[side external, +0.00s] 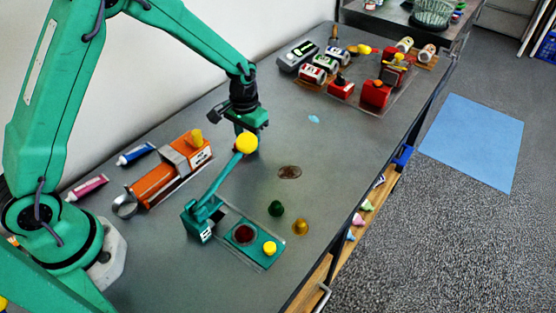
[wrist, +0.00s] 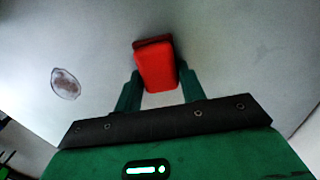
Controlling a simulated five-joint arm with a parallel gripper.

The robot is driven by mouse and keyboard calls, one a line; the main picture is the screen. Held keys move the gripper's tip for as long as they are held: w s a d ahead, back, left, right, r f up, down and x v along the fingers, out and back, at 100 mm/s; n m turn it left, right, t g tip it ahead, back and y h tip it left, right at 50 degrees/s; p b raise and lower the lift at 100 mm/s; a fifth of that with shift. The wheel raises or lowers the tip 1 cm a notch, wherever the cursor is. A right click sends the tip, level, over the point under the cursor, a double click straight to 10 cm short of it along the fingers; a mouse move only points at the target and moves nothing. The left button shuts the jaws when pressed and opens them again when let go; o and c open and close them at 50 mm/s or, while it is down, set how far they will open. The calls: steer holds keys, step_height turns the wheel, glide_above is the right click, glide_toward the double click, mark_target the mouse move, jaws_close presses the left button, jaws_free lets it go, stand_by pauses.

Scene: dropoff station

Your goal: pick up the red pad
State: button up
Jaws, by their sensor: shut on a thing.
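In the wrist view the red pad (wrist: 155,62) is a small rounded red block with a darker red edge at its far end. It sits between the two green fingers of my gripper (wrist: 158,82), which is shut on it. In the side view my gripper (side external: 245,132) points down over the middle of the grey table. The yellow ball knob of a teal lever device hides most of its fingertips and the pad there. I cannot tell whether the pad touches the table.
The teal lever device (side external: 201,220) stands in front of my gripper, its yellow knob (side external: 246,143) close in the picture. An orange machine (side external: 165,182) is on the left. A brown stain (side external: 290,172) lies to the right. Cans and red boxes (side external: 376,94) stand at the far end.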

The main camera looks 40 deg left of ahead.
steer(key=shift+r, duration=0.1)
step_height(320, 180, up, 10)
stand_by(0.6)
steer(key=o, duration=0.4)
steer(key=c, duration=0.3)
steer(key=shift+d, duration=0.1)
